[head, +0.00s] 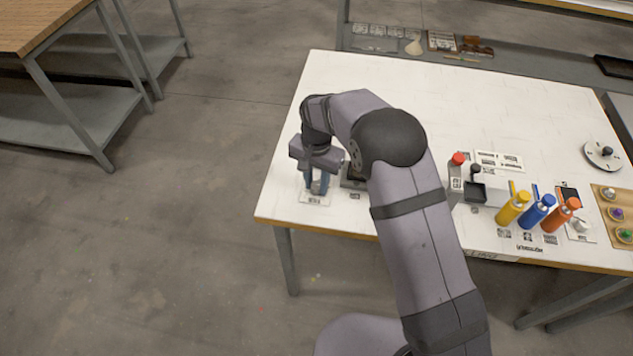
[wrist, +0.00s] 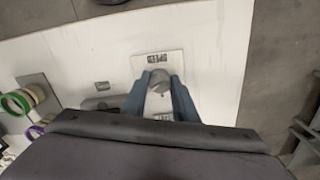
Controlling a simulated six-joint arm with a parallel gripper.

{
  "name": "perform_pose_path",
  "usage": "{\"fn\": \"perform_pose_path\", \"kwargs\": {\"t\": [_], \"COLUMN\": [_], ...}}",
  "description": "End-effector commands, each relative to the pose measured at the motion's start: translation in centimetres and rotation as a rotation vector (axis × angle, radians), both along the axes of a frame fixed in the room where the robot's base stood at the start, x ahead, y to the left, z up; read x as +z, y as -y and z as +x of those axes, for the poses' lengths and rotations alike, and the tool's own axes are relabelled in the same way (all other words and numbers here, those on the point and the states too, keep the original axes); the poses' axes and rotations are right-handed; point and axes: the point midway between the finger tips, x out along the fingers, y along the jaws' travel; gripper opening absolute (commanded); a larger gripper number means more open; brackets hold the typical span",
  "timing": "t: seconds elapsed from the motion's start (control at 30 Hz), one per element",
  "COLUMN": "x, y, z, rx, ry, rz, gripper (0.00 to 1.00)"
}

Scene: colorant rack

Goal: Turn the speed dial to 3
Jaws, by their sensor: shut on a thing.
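A grey knob (wrist: 161,79) sits on a small white plate (wrist: 139,66) with dark printed marks, too small to read, so I cannot tell its setting. In the head view the knob and plate (head: 304,198) are at the near left corner of the white table. My gripper (head: 317,188) points down over the plate. Its blue fingers, also seen in the wrist view (wrist: 162,82), are shut on the knob, one on each side. The fingers hide part of the plate.
A dark box (head: 352,178) stands just right of the gripper, partly behind my arm. Yellow (head: 512,208), blue (head: 537,211) and orange (head: 561,215) bottles stand farther right, near a round disc with a black knob (head: 607,151). The table's left edge is close.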

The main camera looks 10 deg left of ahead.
Motion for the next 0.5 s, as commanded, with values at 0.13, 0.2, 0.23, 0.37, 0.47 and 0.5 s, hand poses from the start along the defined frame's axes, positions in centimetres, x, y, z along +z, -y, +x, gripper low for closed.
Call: {"fn": "perform_pose_path", "kwargs": {"t": [0.13, 0.2, 0.23, 0.37, 0.47, 0.5], "x": [0.16, 0.16, 0.16, 0.17, 0.17, 0.17], "y": [-0.05, -0.05, -0.05, -0.05, -0.05, -0.05], "z": [0.17, 0.17, 0.18, 0.18, 0.18, 0.18], "rx": [-0.037, -0.048, -0.052, -0.058, -0.059, -0.059], "ry": [0.005, 0.006, 0.006, 0.006, 0.006, 0.005], "rz": [0.002, 0.001, 0.001, 0.001, 0.002, 0.003], "gripper": [0.04, 0.04, 0.04, 0.04, 0.04, 0.04]}}
